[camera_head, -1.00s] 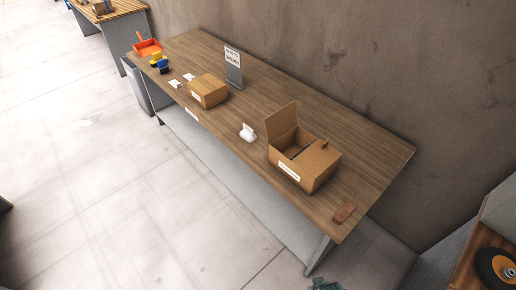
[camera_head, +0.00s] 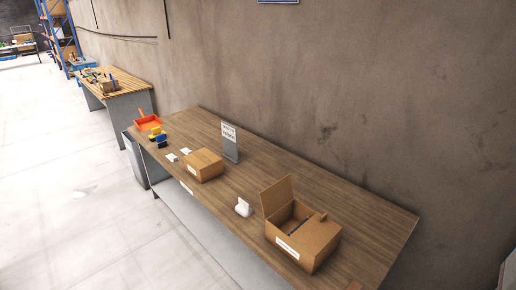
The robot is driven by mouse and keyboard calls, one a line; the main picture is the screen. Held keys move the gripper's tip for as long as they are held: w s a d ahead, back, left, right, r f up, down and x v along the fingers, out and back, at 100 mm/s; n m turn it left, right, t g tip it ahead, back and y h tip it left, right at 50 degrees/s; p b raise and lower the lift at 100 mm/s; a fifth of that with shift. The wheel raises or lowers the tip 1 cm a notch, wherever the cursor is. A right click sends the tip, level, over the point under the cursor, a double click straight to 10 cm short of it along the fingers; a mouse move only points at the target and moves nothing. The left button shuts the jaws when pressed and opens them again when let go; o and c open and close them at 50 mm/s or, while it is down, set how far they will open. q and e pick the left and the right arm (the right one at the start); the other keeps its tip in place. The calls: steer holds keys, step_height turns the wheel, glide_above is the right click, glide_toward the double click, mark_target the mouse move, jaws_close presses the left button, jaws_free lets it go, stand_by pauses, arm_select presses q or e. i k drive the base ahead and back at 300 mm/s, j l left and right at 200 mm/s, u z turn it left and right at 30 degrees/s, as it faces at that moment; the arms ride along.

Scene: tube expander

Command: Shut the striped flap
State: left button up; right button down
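An open cardboard box (camera_head: 317,245) stands at the near right part of the wooden table. One flap (camera_head: 277,196) is raised upright on its left side, and part of the top is open with a dark interior. The flap looks plain brown; I can make out no stripes on it. A second cardboard box (camera_head: 206,171), which looks closed, stands further left on the same table. Neither of my grippers is in view.
The wooden table (camera_head: 345,210) runs along a brown wall. It also bears a white object (camera_head: 243,207), a sign stand (camera_head: 230,148), an orange dustpan (camera_head: 147,122) and small yellow and blue items. Another table (camera_head: 120,82) stands beyond. The floor (camera_head: 90,200) at left is clear.

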mark_target(276, 196)
steer(key=i+j+z, duration=0.1)
steer(key=z, duration=1.1)
steer(key=j+z, duration=0.3)
steer(key=j, duration=0.25)
steer(key=j+z, duration=0.25)
steer(key=j, duration=0.25)
steer(key=j+z, duration=0.3)
steer(key=j, duration=0.25)
steer(key=k+j+z, duration=0.25)
steer(key=j, duration=0.25)
steer(key=j+z, duration=0.3)
steer(key=j, duration=0.2)
steer(key=k+j, duration=0.15)
steer(key=j, duration=0.25)
steer(key=k+j, duration=0.15)
steer(key=j, duration=0.2)
steer(key=k+j, duration=0.15)
steer(key=j, duration=0.25)
steer(key=k+j, duration=0.15)
steer(key=j, duration=0.2)
steer(key=k+j, duration=0.15)
steer(key=j, duration=0.25)
